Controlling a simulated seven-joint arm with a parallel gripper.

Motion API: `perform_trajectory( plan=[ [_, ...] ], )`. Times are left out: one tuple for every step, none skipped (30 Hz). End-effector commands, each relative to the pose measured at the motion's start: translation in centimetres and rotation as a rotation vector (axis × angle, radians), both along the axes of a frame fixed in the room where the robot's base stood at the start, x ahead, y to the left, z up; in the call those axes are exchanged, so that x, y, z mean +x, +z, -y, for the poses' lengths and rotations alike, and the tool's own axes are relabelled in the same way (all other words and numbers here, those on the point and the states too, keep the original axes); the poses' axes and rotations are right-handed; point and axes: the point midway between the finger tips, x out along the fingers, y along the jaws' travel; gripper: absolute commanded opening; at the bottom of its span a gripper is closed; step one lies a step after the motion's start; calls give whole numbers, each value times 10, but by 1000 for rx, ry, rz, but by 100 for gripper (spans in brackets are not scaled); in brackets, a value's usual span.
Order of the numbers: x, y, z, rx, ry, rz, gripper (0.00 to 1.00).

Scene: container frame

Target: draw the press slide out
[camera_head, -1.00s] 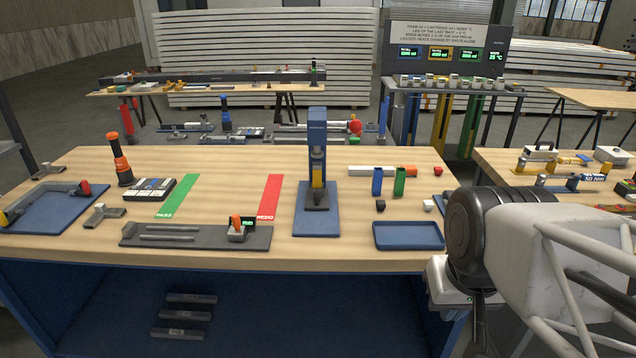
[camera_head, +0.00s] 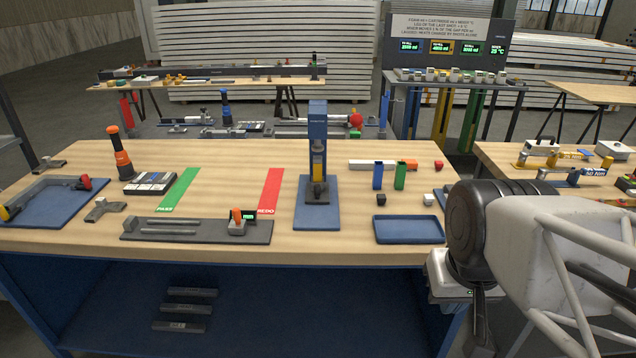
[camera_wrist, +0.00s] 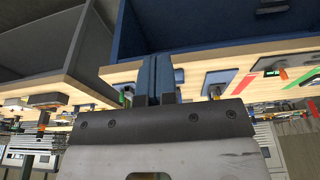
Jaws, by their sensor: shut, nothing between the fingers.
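The press (camera_head: 317,122) stands upright on its blue base plate (camera_head: 327,219) near the middle of the bench. A yellow part and a small grey-and-dark piece, perhaps the slide, sit low at its front; I cannot tell how far the slide is drawn. In the wrist view the base plate (camera_wrist: 217,76) shows near the bench edge. My gripper (camera_head: 479,318) hangs right of the bench's front corner, well apart from the press. In the wrist view its two blue-grey fingers (camera_wrist: 157,62) are together with nothing between them.
A blue tray (camera_head: 408,231) lies right of the press, with blue and green holders (camera_head: 399,176) behind it. A red strip (camera_head: 270,190) and a grey fixture (camera_head: 185,229) lie left. Bare wood shows between these. A second bench (camera_head: 500,160) stands to the right.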

Motion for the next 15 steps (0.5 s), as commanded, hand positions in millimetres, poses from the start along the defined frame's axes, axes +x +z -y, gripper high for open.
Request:
perform_trajectory(
  plan=[
    [0, 0, 0, 0, 0, 0, 5],
    [0, 0, 0, 0, -1, 0, 9],
    [1, 0, 0, 0, -2, 1, 15],
    [1, 0, 0, 2, -5, 2, 20],
    [2, 0, 0, 3, -9, 4, 24],
    [5, 1, -1, 6, -19, 7, 31],
    [7, 1, -1, 9, -27, 10, 35],
    [9, 1, -2, 14, -39, 14, 40],
    [14, 1, -3, 20, -58, 20, 46],
    [17, 2, -4, 26, -75, 27, 50],
    [22, 2, -4, 34, -94, 34, 50],
    [29, 3, -6, 46, -124, 45, 50],
    [35, 3, -7, 57, -149, 54, 50],
    [41, 4, -9, 69, -178, 63, 50],
    [51, 4, -11, 86, -218, 78, 50]
  ],
)
